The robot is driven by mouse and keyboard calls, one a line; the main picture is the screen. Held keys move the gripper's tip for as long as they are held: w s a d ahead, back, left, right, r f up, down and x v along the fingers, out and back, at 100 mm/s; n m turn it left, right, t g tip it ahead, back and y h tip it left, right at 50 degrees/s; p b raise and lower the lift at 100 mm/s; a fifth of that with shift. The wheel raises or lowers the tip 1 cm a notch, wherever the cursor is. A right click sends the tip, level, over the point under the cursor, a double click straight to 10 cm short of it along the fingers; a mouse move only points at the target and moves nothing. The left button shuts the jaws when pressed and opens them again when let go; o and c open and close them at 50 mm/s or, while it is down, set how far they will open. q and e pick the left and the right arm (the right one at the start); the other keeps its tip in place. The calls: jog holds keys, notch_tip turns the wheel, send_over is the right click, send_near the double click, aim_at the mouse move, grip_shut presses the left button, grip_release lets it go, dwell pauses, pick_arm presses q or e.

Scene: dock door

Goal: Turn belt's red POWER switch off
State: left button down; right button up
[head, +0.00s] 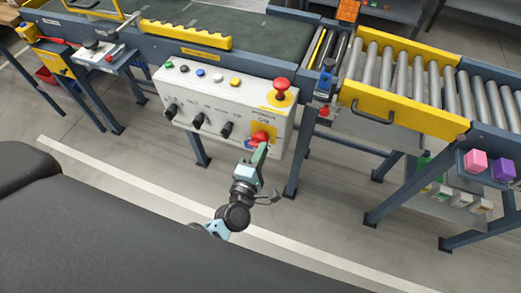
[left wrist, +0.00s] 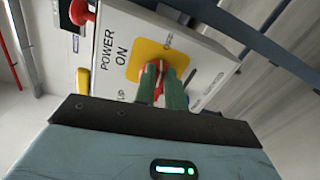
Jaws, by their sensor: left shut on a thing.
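The red POWER switch (head: 260,137) sits on a yellow plate at the lower right of the white control panel (head: 215,95), which hangs on the front of the conveyor belt (head: 225,27). In the left wrist view the switch (left wrist: 150,76) shows between green fingertips, with the words POWER and ON beside the yellow plate (left wrist: 141,50). My left gripper (head: 259,152) is at the switch with its fingers shut on the handle, which is partly hidden by them. My right gripper is in neither view.
A red mushroom button (head: 281,86) stands out above the switch, and black knobs (head: 198,120) are to its left. A yellow gate with a handle (head: 400,107) and a roller conveyor are to the right. The floor in front is clear.

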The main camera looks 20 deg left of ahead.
pick_arm(q)
jog(key=shift+f+m, duration=0.15)
jog(key=shift+m, duration=0.65)
jog(key=shift+f, duration=0.1)
jog(key=c, duration=1.5)
grip_release()
jog(key=shift+o, duration=0.2)
jog(key=s, duration=0.8)
jog(key=shift+a, duration=0.15)
jog(key=shift+w, duration=0.1)
